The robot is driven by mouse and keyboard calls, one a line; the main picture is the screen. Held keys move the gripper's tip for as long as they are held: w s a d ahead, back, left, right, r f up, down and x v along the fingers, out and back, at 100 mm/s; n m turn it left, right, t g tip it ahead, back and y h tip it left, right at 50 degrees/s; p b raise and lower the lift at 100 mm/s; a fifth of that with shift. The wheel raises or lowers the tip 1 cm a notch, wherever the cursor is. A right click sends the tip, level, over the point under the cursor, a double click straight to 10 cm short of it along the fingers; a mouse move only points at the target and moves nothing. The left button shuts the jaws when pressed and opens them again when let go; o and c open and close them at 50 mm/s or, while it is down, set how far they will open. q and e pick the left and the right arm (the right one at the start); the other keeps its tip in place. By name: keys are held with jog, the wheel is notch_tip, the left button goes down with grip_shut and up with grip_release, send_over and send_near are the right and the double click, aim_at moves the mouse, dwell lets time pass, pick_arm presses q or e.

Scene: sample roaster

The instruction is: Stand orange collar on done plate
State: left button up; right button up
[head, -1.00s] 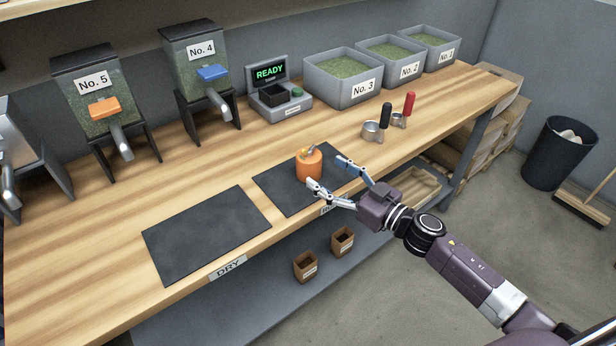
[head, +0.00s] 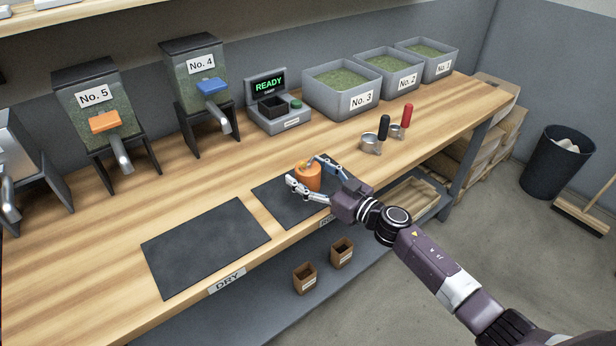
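The orange collar (head: 307,179) is a short orange cylinder with some small grey and yellow parts at its top. It stands upright on the right-hand dark mat (head: 275,199) on the wooden bench. My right gripper (head: 301,171) reaches in from the right with its fingers open, one on each side of the collar. I cannot tell whether either finger touches it. The left-hand dark mat (head: 205,245) is empty, with a DRY label (head: 227,281) on the bench edge below it. The other mat's label is mostly hidden by my arm. I see no plate marked done. My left gripper is not in view.
Hoppers No. 5 (head: 95,100) and No. 4 (head: 197,70), a scale reading READY (head: 281,117) and grey bins (head: 345,92) line the back. Two handled metal cups (head: 371,142) stand right of the mats. Two small brown boxes (head: 304,279) sit on the lower shelf.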

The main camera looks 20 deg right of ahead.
jog(key=shift+r, duration=0.1)
jog(key=c, duration=1.7)
notch_tip(320, 180, up, 20)
jog(key=p, duration=0.6)
jog(key=s+a+f+h, duration=0.1)
jog(key=s+a+f, duration=0.3)
jog(key=s+f, duration=0.25)
jog(key=s+a+f, duration=0.5)
jog(key=s, duration=0.3)
jog(key=s+d+r+m+h, duration=0.1)
jog(key=s+d+m+h, duration=0.1)
jog(key=s, duration=0.3)
jog(key=s+d+r+m+t+h, duration=0.1)
jog(key=s+d+m+h, duration=0.1)
jog(key=s, duration=0.3)
jog(key=s+d+r+m+t+h, duration=0.1)
jog(key=s+d+h, duration=0.2)
jog(key=s, duration=0.3)
jog(key=shift+s+d+r+m+h, duration=0.1)
jog(key=shift+d+r+m+h, duration=0.15)
jog(key=shift+d+m+h, duration=0.2)
jog(key=shift+d+f, duration=0.1)
jog(key=shift+d, duration=0.05)
